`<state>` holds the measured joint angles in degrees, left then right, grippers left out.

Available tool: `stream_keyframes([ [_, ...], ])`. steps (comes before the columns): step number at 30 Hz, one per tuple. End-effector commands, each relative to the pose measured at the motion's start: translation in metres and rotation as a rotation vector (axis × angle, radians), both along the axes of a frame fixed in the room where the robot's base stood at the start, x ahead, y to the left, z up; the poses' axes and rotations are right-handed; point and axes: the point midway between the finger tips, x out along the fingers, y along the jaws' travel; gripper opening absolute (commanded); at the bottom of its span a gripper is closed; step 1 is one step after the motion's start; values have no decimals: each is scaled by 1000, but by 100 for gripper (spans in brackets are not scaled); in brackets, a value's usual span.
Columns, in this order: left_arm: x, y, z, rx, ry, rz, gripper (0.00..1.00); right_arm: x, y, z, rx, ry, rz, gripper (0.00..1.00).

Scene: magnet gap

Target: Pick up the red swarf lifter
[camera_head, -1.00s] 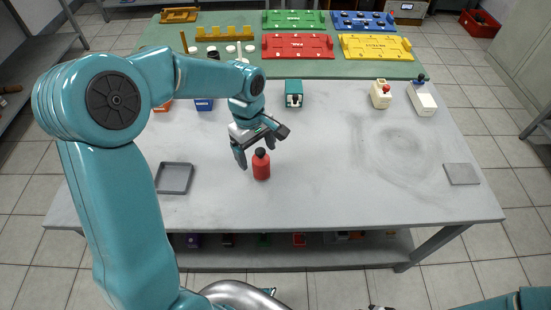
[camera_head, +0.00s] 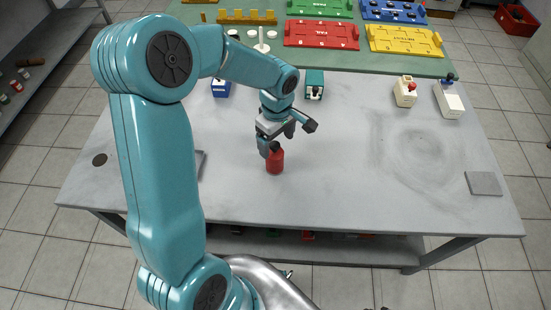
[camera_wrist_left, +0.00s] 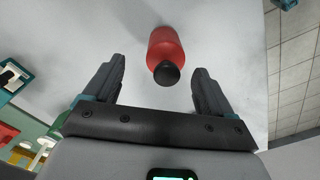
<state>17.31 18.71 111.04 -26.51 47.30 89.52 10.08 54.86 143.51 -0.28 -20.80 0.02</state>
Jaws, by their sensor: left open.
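The red swarf lifter (camera_head: 275,161) stands upright on the grey table (camera_head: 340,190), a red cylinder with a black knob on top. In the left wrist view the lifter (camera_wrist_left: 164,47) lies just beyond the fingertips, roughly midway between them. My left gripper (camera_head: 287,143) is open and empty, reaching down close to the lifter from above and behind. In the wrist view its two dark fingers (camera_wrist_left: 158,72) are spread wide on either side of the black knob. I cannot tell whether a finger touches the lifter. My right gripper is not in view.
A grey tray (camera_head: 201,165) is mostly hidden behind my left arm. A teal block (camera_head: 314,84) stands behind the gripper. Two pale blocks with knobs (camera_head: 405,92) and a flat grey plate (camera_head: 483,183) are at the right. The table's middle right is clear.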

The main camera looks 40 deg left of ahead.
Motion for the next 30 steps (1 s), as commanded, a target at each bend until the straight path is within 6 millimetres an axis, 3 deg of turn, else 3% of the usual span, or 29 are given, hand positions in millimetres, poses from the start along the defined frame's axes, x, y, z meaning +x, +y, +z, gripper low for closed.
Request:
stream_keyframes([
  [7,-1,1,-21,-1,2,-1,84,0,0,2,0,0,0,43],
  [15,-4,1,-61,-1,1,-4,84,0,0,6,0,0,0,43],
  [23,-4,1,-66,-1,-2,-3,84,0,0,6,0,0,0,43],
  [30,-4,1,-65,0,-2,-4,18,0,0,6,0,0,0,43],
])
